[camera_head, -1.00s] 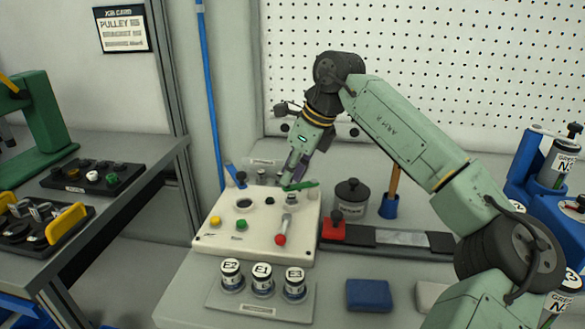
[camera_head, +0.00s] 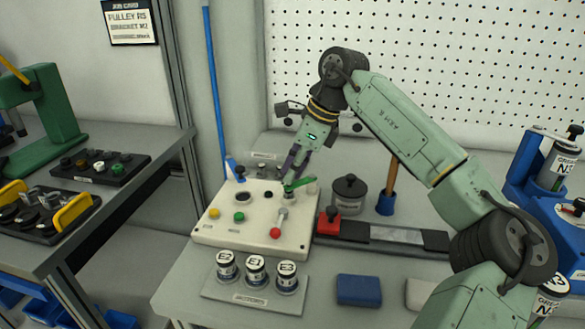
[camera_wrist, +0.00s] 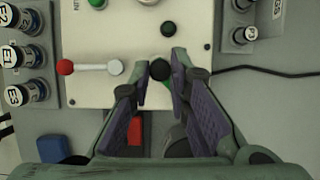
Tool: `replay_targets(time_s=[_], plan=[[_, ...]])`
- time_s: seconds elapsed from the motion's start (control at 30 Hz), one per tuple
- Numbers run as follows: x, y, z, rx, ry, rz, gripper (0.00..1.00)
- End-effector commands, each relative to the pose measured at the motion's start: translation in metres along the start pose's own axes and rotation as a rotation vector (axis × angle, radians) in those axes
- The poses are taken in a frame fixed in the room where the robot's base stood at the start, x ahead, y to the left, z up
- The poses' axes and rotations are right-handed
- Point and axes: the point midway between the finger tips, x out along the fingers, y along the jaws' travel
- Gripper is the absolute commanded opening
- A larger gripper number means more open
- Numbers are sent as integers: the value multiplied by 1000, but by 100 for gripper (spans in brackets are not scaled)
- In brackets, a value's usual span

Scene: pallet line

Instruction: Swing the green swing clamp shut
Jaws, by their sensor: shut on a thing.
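The green swing clamp (camera_head: 304,183) is a short green arm near the back right corner of the white control panel (camera_head: 205,242). In the wrist view a sliver of green shows beside a round black knob (camera_wrist: 160,69). My gripper (camera_head: 288,187) reaches down at the left end of the green arm. In the wrist view my gripper (camera_wrist: 161,66) has its purple-padded fingers on either side of the black knob, shut on it. The fingers hide much of the green arm, so I cannot tell its exact angle.
A red-knobbed lever (camera_head: 275,233) and yellow and green buttons are on the panel. A blue piece (camera_head: 235,171) stands at its back left. A dark lidded pot (camera_head: 348,192) and a red block (camera_head: 328,222) are close on the right. Labelled cylinders (camera_head: 256,270) stand in front.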

Motion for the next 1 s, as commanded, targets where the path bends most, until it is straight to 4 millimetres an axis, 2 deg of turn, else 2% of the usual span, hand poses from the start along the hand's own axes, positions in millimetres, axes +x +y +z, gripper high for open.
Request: replay_targets(time_s=[0.23,0.27,0.57,0.87,1.0], plan=[[-1,0,1,-2,-2,-2,0],[-1,0,1,-2,-2,-2,18],[0,0,0,0,-1,0,38],[-1,0,0,0,0,0,38],[-14,0,0,1,-1,-2,38]])
